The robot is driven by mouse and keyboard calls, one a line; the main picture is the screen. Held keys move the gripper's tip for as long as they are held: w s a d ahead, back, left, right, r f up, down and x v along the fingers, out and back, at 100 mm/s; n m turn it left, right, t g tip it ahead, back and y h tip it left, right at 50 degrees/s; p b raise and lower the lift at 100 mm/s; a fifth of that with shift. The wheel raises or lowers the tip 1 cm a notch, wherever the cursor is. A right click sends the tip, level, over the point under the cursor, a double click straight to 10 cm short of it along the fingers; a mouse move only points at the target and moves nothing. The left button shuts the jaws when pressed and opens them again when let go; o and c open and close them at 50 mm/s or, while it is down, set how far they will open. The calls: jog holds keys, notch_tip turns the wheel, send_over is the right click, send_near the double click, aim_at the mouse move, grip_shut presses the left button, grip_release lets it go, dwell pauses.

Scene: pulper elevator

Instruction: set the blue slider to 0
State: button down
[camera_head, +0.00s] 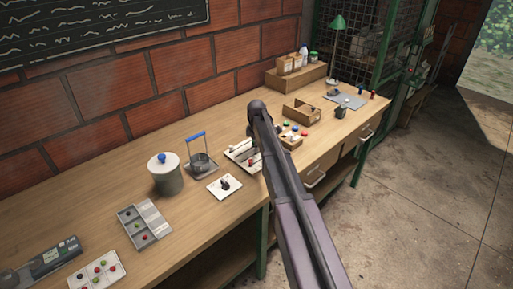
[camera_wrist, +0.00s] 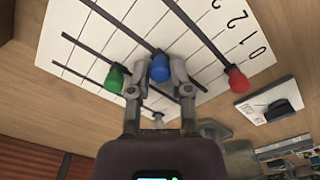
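A white slider board (camera_wrist: 205,25) fills the top of the wrist view, with dark slots, grid lines and the numbers 0, 1 and 2 along its right edge. The blue slider (camera_wrist: 160,68) is a round knob between the two fingers of my gripper (camera_wrist: 159,76), which appear to touch it on both sides. The green slider (camera_wrist: 115,78) is to the left and the red slider (camera_wrist: 238,79) to the right, near the 0 edge. A dark slot end shows past the blue knob by the right finger. In the head view my arm hides much of the board (camera_head: 238,150).
A white plate with a black knob (camera_head: 225,186) lies beside the board; it also shows in the wrist view (camera_wrist: 267,104). A lidded pot (camera_head: 165,176), a blue-handled press (camera_head: 200,160) and a grey tray (camera_head: 144,224) stand left. A wooden box (camera_head: 302,109) stands beyond my arm.

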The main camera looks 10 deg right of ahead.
aim_at(243, 161)
jog(key=shift+s+a, duration=0.65)
jog(key=shift+a, duration=0.45)
jog(key=shift+s+a, duration=0.65)
jog(key=shift+a, duration=0.45)
jog(key=shift+s+a, duration=0.65)
jog(key=shift+a, duration=0.45)
jog(key=c, duration=0.5)
grip_release()
jog(key=shift+a+f, duration=0.1)
jog(key=shift+c, duration=0.2)
jog(key=shift+w, duration=0.1)
